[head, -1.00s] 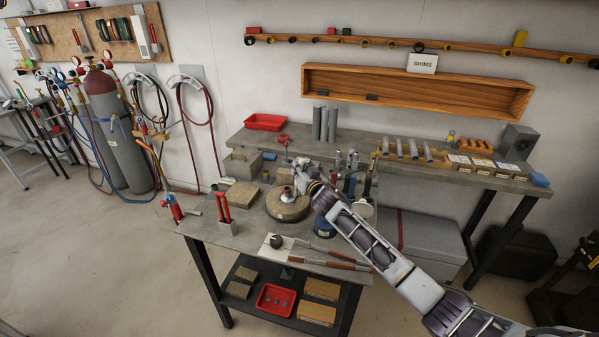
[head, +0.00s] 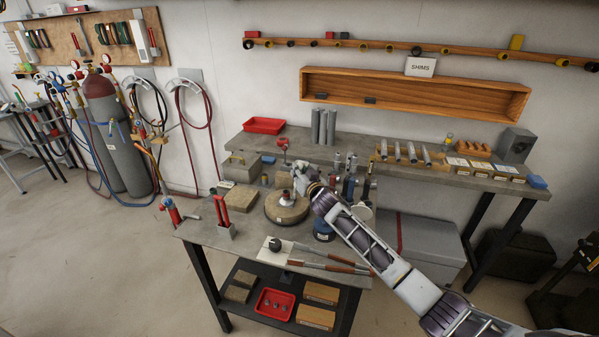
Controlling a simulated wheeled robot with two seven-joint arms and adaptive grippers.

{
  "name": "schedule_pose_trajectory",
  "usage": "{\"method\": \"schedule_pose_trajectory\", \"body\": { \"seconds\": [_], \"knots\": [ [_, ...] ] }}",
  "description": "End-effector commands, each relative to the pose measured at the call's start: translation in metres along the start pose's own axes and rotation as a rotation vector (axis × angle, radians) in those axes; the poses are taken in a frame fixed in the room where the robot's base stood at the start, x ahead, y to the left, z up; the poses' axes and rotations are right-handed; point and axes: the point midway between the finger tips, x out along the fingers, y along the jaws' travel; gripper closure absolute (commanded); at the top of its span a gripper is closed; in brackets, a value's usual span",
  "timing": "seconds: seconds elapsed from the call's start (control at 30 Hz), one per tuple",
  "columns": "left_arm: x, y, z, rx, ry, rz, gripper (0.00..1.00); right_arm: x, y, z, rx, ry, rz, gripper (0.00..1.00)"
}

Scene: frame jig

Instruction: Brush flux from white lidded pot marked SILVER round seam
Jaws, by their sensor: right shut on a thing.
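A round tan turntable (head: 286,211) stands on the front bench, with a small pale and reddish workpiece (head: 286,197) on it. The seam is too small to make out. My right gripper (head: 299,174) is just behind and to the right of the workpiece, above the turntable. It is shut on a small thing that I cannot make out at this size. I cannot tell whether that thing touches the workpiece. A white round thing (head: 364,211) shows partly behind my right arm; no SILVER marking is readable. My left gripper is out of view.
A red-handled tool holder (head: 223,216) stands at the bench's left. A pale plate with a dark knob (head: 275,243) and red-handled tools (head: 328,258) lie along the front. Several small upright items crowd the space behind my right arm. A torch (head: 172,210) hangs at the left edge.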

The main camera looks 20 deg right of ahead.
Motion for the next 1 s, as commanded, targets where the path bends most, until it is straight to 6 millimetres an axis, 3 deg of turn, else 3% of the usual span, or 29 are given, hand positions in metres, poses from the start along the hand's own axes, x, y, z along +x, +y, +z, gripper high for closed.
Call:
{"method": "schedule_pose_trajectory", "body": {
  "seconds": [0.5, 1.0],
  "knots": [
    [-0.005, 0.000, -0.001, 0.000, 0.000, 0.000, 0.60, -0.015, -0.010, 0.005, 0.000, -0.004, 0.000, 1.00],
    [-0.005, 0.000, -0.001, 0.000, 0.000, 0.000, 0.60, -0.017, -0.011, 0.004, 0.000, -0.002, 0.000, 1.00]
  ]
}}
